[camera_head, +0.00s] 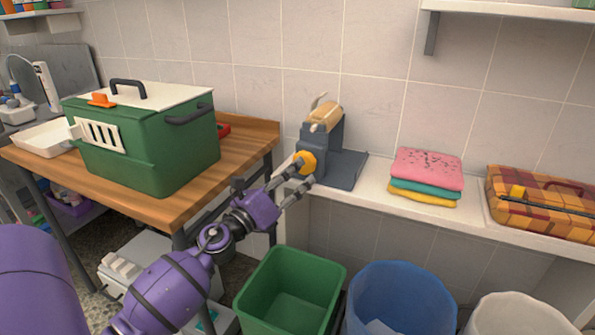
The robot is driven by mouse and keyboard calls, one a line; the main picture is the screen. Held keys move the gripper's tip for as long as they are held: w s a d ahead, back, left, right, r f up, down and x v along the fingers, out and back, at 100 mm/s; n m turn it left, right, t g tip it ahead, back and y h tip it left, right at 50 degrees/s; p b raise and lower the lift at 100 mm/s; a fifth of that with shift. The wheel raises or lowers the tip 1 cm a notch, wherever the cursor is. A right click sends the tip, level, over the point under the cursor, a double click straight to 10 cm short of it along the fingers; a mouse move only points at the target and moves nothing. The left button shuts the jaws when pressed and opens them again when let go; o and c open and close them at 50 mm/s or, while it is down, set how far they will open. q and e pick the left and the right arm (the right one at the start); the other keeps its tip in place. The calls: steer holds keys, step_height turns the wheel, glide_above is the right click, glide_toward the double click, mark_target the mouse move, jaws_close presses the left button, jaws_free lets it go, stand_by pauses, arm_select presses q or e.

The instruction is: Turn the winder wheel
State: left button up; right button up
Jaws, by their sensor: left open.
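The winder (323,138) is a blue-grey stand on a flat base, on the left end of the white shelf. A tan roll (324,117) sits on its top. The yellow-orange winder wheel (306,162) is on its left side, facing me. My left gripper (297,176) is open, with its fingers reaching up to the wheel, one above and one below near its rim. I cannot tell whether the fingers touch it. My right gripper is not in view.
A green box (150,150) with a white lid stands on the wooden table at left. Folded towels (427,170) and a plaid case (545,203) sit on the shelf to the right. Green (290,285), blue (400,290) and white bins (515,315) stand below the shelf.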

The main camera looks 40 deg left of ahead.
arm_select(q)
steer(key=v, duration=0.9)
steer(key=shift+w, duration=0.1)
